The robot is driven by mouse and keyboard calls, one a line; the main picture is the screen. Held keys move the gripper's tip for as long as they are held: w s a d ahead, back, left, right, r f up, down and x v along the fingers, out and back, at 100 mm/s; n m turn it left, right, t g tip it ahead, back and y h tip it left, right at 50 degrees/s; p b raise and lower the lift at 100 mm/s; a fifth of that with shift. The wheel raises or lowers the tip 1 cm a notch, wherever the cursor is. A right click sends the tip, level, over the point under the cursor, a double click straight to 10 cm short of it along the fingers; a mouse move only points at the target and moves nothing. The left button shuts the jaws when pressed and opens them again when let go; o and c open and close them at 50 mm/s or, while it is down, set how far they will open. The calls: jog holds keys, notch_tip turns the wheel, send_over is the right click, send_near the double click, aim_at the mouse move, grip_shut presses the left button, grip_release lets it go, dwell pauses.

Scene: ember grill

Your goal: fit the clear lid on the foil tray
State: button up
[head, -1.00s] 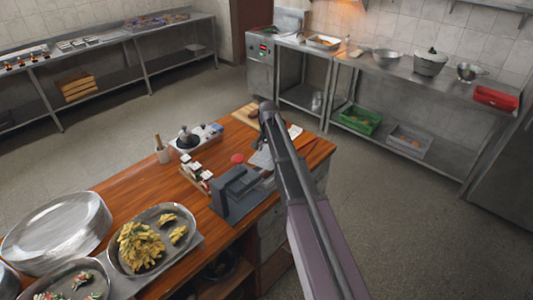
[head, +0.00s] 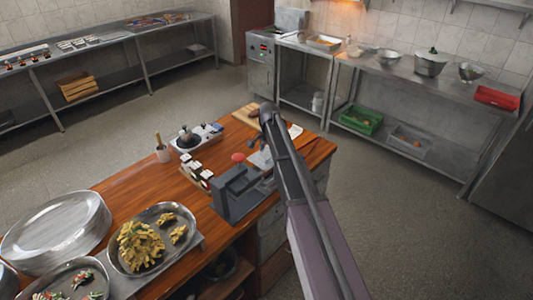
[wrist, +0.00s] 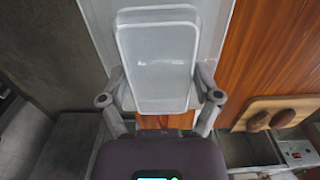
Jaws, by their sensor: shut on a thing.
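The clear lid (wrist: 157,62) is a translucent, whitish rectangle with rounded corners and a raised rim, in the upper middle of the wrist view. My gripper (wrist: 161,82) is shut on it, with one finger against each long side. A second pale rim (wrist: 157,13) shows just beyond the lid's far end; I cannot tell whether it belongs to the foil tray. I cannot make out the foil tray for certain in either view.
The wooden counter (wrist: 262,52) lies right of the lid, with a cutting board (wrist: 302,103) bearing brown items. In the head view a grey device (head: 240,190), spice rack (head: 198,176) and fries platter (head: 120,258) crowd the counter. Bare wood shows at its left (head: 130,187).

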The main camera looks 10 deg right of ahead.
jog(key=shift+f+b, duration=3.2)
jog(key=shift+f, duration=0.1)
jog(key=o, duration=0.6)
jog(key=shift+w, duration=0.1)
